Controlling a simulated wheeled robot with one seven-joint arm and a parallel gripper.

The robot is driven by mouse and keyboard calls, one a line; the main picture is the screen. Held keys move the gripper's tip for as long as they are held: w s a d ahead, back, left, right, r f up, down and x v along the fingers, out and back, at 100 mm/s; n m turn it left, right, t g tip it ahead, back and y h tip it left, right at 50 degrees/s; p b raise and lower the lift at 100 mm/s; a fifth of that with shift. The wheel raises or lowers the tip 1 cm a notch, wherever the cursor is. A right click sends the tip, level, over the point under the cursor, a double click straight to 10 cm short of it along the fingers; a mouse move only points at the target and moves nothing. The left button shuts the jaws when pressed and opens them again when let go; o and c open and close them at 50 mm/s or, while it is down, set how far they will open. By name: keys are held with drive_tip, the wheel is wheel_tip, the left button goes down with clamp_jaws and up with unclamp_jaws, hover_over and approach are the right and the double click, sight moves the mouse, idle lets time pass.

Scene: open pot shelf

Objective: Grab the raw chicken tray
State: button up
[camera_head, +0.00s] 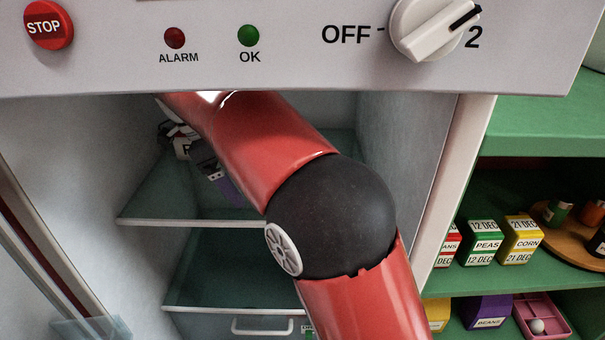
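My red arm reaches into an open fridge-like compartment and passes up behind the front panel. What looks like part of my gripper (203,160) shows dark and small at the upper left, over the upper shelf. Its fingers are too small and too covered to tell whether they are open or shut. A purple item (229,190) stands just below and beside it, partly hidden by my arm. I cannot make out the raw chicken tray; my arm hides much of the compartment.
The upper glass shelf (150,205) and lower glass shelf (235,290) look mostly bare where visible. A drawer handle (262,328) is below. The control panel (290,60) overhangs the opening. At right, green shelves (550,130) hold boxes, including a peas box (484,243) and corn box (521,240).

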drive_tip(key=d+b, duration=0.1)
drive_tip(key=d, duration=0.6)
drive_tip(key=shift+d, duration=0.25)
drive_tip(key=d, duration=0.2)
drive_tip(key=d+f+b, duration=0.1)
drive_tip(key=d, duration=0.1)
drive_tip(key=shift+b, duration=0.3)
drive_tip(key=shift+w+d+f, duration=0.1)
drive_tip(key=shift+f, duration=0.05)
drive_tip(key=c, duration=1.2)
drive_tip(key=shift+c, duration=0.5)
drive_tip(key=shift+r, duration=0.25)
